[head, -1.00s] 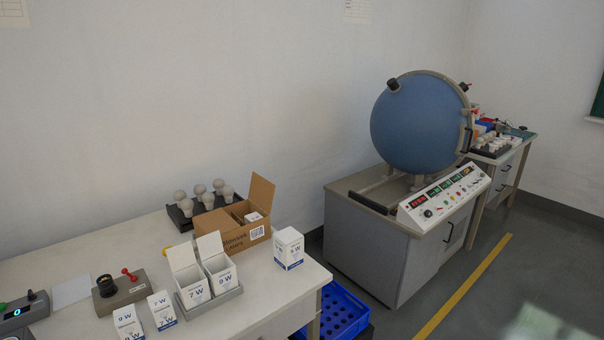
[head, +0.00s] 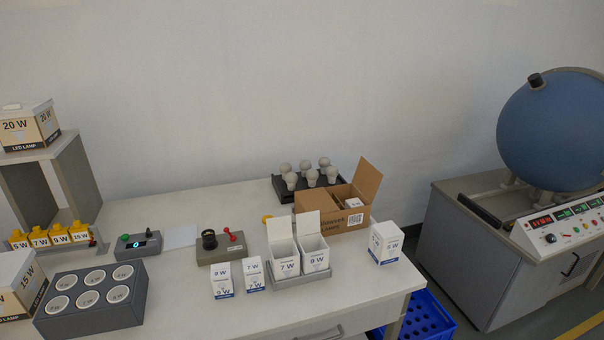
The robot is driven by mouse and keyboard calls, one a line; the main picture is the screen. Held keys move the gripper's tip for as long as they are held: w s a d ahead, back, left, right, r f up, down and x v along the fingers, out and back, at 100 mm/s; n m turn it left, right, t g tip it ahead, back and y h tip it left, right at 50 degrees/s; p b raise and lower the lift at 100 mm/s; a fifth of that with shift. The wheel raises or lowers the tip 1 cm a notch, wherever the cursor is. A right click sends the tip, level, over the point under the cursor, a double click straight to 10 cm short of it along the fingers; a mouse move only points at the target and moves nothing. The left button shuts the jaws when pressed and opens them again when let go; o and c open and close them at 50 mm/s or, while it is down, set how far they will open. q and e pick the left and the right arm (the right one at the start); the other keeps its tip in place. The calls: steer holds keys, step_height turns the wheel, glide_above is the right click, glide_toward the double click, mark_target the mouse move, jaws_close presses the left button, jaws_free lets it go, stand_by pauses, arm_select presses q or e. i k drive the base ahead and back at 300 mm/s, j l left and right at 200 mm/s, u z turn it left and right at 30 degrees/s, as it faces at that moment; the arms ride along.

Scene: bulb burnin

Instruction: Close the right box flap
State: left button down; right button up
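A brown cardboard box (head: 345,222) stands on the right part of the white table, against a black tray of bulbs. Its right flap (head: 367,180) stands up and leans outward, open. The left side of the box top looks partly covered by cardboard, and a small white carton (head: 353,203) shows inside. The front of the box is partly hidden by the raised lids of two small white cartons. Neither of my grippers is in view.
Two open cartons, 7 W (head: 284,262) and 9 W (head: 314,255), stand in a grey holder before the box. A closed white carton (head: 385,243) stands to its right. A bulb tray (head: 285,190) is behind. The blue sphere (head: 551,130) stands on a separate cabinet.

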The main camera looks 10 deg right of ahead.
mark_target(367, 179)
steer(key=i+l+u, duration=0.2)
steer(key=l+u, duration=0.25)
steer(key=l, duration=0.45)
steer(key=i+l+u, duration=0.1)
steer(key=l+u, duration=0.35)
steer(key=l, duration=0.45)
steer(key=k+l+u, duration=0.1)
steer(key=l+u, duration=0.3)
steer(key=l, duration=1.1)
steer(key=k+l, duration=0.15)
steer(key=l, duration=1)
steer(key=k+l, duration=0.15)
steer(key=l, duration=0.45)
steer(key=i+u, duration=0.05)
